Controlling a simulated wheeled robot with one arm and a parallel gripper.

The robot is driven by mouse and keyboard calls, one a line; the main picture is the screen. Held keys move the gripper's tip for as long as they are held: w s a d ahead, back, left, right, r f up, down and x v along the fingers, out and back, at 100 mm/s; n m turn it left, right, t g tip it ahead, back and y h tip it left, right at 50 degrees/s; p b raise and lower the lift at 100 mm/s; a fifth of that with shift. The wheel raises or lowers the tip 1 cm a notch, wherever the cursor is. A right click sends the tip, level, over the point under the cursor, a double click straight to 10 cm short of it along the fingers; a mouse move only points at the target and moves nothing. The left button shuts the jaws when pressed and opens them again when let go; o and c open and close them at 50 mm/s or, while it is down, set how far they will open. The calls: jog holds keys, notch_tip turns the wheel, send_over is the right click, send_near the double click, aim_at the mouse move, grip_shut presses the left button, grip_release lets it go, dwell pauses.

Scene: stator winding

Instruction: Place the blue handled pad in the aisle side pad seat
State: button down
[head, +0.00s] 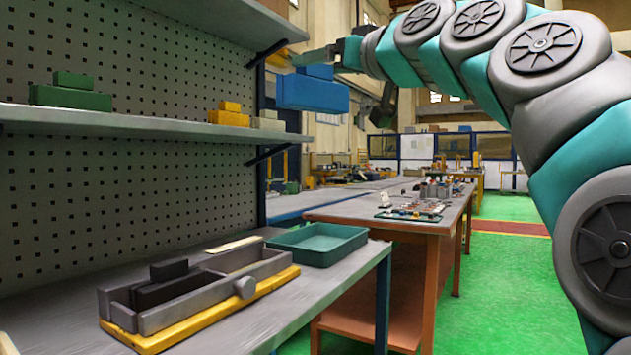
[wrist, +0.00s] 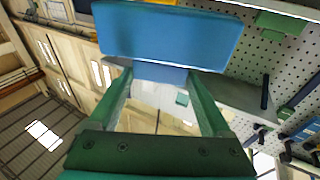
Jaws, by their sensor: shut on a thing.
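The blue handled pad (head: 312,94) is held in the air at upper middle in the head view, its wide block below and its small handle on top. My gripper (head: 320,57) is shut on the handle from above and behind. In the wrist view the pad (wrist: 168,32) fills the top, with its handle between the green fingers of my gripper (wrist: 160,73). Below in the head view, a grey fixture (head: 205,299) on a yellow base lies on the bench. A black handled pad (head: 165,286) sits in its left part. The part to its right looks empty.
A pale strip (head: 235,245) lies behind the fixture. A teal tray (head: 318,246) stands right of it on the bench (head: 345,263). A perforated back panel (head: 120,180) and shelves with green, yellow and beige blocks rise at left. Air between pad and bench is clear.

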jog(key=w+d+f+m+t+h, duration=0.2)
jog(key=w+d+f+m+h, duration=0.15)
jog(key=w+d+f, duration=0.6)
jog(key=w+d+f+m+t+h, duration=0.15)
jog(key=w+d+f+h, duration=0.45)
jog(key=w+f, duration=0.65)
jog(key=w+d+f+m+h, duration=0.1)
jog(key=w+d+f, duration=0.15)
jog(key=f, duration=0.65)
jog(key=w+d+f+m+h, duration=0.1)
jog(key=d+f, duration=0.3)
jog(key=f, duration=0.5)
jog(key=s+a+f, duration=0.1)
jog(key=a+f, duration=0.3)
jog(key=f, duration=0.5)
jog(key=s+a+f, duration=0.2)
jog(key=a+f, duration=0.2)
jog(key=f, duration=0.5)
jog(key=shift+a+f, duration=0.15)
jog(key=shift+f, duration=0.05)
